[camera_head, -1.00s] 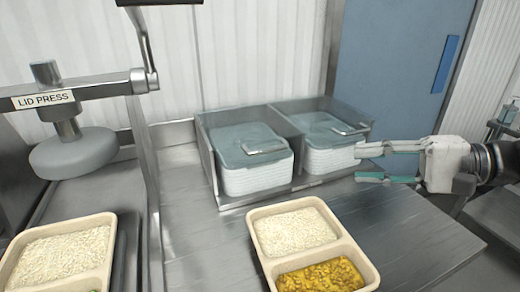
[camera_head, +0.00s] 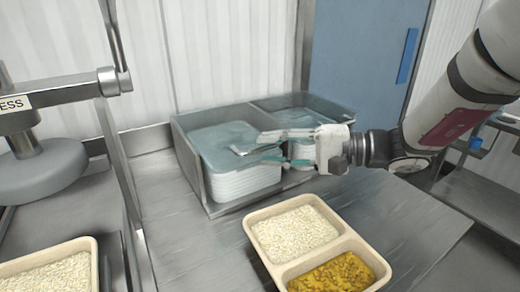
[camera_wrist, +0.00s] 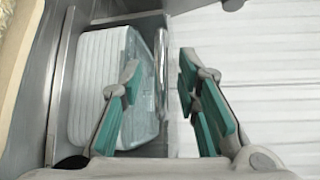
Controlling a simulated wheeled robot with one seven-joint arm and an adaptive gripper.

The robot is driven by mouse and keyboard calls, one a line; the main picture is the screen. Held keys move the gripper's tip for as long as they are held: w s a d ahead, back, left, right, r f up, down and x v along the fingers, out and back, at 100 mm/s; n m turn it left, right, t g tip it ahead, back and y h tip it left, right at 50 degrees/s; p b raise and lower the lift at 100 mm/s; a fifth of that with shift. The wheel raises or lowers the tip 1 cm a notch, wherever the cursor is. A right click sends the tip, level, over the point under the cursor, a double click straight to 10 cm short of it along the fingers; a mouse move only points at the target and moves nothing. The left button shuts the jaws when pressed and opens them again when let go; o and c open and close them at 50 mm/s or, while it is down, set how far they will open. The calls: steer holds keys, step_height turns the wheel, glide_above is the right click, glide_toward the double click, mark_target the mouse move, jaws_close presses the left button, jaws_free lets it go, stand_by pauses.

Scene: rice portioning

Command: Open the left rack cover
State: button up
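The left rack (camera_head: 197,185) is a metal bay holding a stack of white trays (camera_head: 240,185). Its clear bluish cover (camera_head: 218,138) lies flat and closed on top, with a metal bar handle (camera_head: 240,150) near its right front. My gripper (camera_head: 264,146) reaches in from the right with its fingertips close to that handle. In the wrist view my gripper (camera_wrist: 159,68) is open. The handle (camera_wrist: 162,75) shows between the teal-padded fingers, apart from both. The gripper partly hides the handle's right end and the right rack's trays.
The right rack (camera_head: 305,103) stands beside it, partly behind my gripper, its cover also closed. A beige tray (camera_head: 253,242) with rice and yellow food sits in front on the metal counter (camera_head: 400,225). The lid press (camera_head: 40,170) stands at left, beside another rice tray (camera_head: 93,262).

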steer(key=shift+x, duration=1.45)
jaws_close()
steer(key=shift+r, duration=0.1)
